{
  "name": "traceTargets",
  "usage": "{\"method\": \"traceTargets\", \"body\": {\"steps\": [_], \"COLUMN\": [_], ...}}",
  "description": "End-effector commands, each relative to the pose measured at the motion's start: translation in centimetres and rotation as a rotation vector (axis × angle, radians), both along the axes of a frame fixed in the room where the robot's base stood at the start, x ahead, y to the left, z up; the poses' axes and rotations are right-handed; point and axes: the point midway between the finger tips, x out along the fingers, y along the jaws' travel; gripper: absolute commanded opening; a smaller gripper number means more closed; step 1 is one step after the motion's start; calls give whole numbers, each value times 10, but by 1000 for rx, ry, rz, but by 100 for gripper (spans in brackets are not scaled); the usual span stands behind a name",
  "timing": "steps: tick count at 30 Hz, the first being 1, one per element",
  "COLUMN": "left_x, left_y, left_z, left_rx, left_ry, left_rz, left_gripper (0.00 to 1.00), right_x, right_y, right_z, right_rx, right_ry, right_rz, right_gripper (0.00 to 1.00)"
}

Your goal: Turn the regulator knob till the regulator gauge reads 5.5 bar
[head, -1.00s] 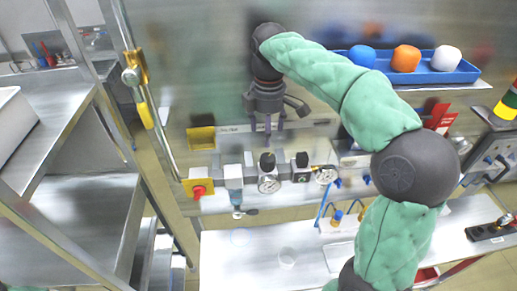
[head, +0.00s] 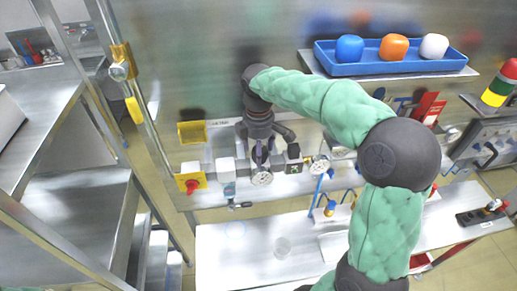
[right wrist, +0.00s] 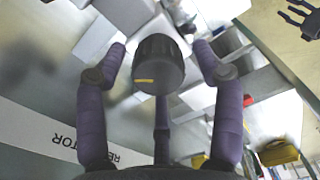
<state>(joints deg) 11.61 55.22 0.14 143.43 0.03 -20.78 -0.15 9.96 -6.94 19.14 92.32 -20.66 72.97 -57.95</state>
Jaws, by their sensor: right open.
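The regulator knob (right wrist: 158,68) is black and ribbed with a yellow mark, seen in the right wrist view. My right gripper (right wrist: 160,52) is open, its purple fingers spread around the knob with visible gaps at both sides; a third finger is below it. In the head view my right gripper (head: 262,158) points down over the regulator and hides the knob. The round white regulator gauge (head: 262,178) shows just below the fingers; its reading is too small to tell. My left gripper is not in view.
A second gauge (head: 319,165) and a black valve block (head: 294,158) sit right of the regulator. A red knob on a yellow plate (head: 191,184) is at left. A blue tray (head: 325,60) stands on a shelf above. The bench (head: 220,262) below is mostly clear.

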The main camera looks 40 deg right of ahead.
Motion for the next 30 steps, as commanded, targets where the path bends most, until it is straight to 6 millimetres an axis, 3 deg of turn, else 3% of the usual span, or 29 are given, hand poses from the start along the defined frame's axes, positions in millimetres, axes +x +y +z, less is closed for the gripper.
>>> {"method": "traceTargets", "body": {"steps": [3, 4, 9, 23, 30], "left_x": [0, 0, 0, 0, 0], "left_y": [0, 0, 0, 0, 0], "left_z": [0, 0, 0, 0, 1], "left_rx": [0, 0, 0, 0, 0], "left_ry": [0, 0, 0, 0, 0], "left_rz": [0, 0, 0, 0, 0], "left_gripper": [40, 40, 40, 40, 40], "right_x": [0, 0, 0, 0, 1], "right_y": [0, 0, 0, 1, 1], "right_z": [0, 0, 0, -1, -1], "right_rx": [0, 0, 0, 3, 3], "right_ry": [0, 0, 0, 2, 3], "right_rz": [0, 0, 0, -21, -130], "right_gripper": [68, 62, 14, 12, 12]}}
